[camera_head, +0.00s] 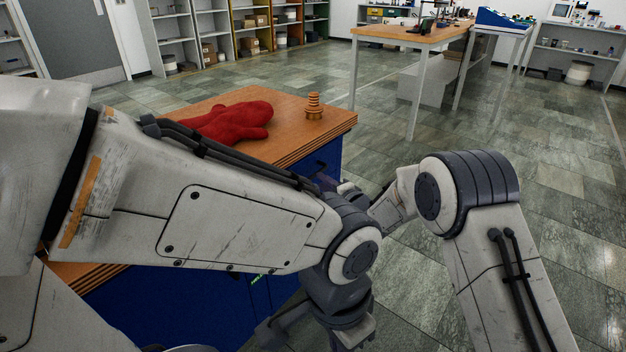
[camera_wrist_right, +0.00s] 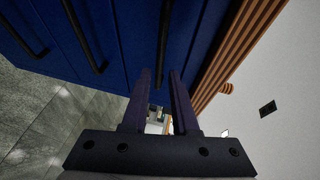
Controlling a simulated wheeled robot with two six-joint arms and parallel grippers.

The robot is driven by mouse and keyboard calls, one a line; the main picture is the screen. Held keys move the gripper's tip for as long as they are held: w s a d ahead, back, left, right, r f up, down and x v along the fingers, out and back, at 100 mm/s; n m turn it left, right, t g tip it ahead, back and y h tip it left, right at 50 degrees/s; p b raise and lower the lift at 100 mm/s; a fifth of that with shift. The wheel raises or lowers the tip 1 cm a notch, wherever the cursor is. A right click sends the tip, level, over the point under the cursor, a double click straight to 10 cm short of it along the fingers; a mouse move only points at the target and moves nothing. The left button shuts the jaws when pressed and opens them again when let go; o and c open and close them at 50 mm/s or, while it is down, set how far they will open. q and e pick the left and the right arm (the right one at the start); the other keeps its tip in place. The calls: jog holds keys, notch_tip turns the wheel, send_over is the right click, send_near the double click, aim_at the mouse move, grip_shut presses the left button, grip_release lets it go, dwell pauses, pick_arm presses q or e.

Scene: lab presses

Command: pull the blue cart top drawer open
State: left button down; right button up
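The blue cart (camera_head: 160,303) with a wooden top stands left of centre in the head view, largely hidden behind my left arm. In the right wrist view its blue drawer front (camera_wrist_right: 125,35) carries dark bar handles. The top drawer handle (camera_wrist_right: 164,35), the one nearest the wooden top, lines up between my right fingers. My right gripper (camera_wrist_right: 159,72) is open, with visible gaps beside the bar; contact cannot be told. In the head view the right gripper (camera_head: 328,183) is at the cart's front, partly hidden. My left gripper (camera_head: 300,328) hangs low before the cart, its fingers unclear.
A red soft object (camera_head: 232,121) and a small wooden turned piece (camera_head: 314,106) rest on the cart's wooden top (camera_head: 290,140). A workbench (camera_head: 400,36) stands behind, and shelves (camera_head: 255,30) line the back wall.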

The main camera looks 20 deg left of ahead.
aim_at(314, 174)
jog(key=shift+b+x, duration=0.5)
jog(key=shift+x, duration=2.6)
jog(key=shift+c, duration=0.4)
grip_shut()
jog(key=shift+d, duration=0.1)
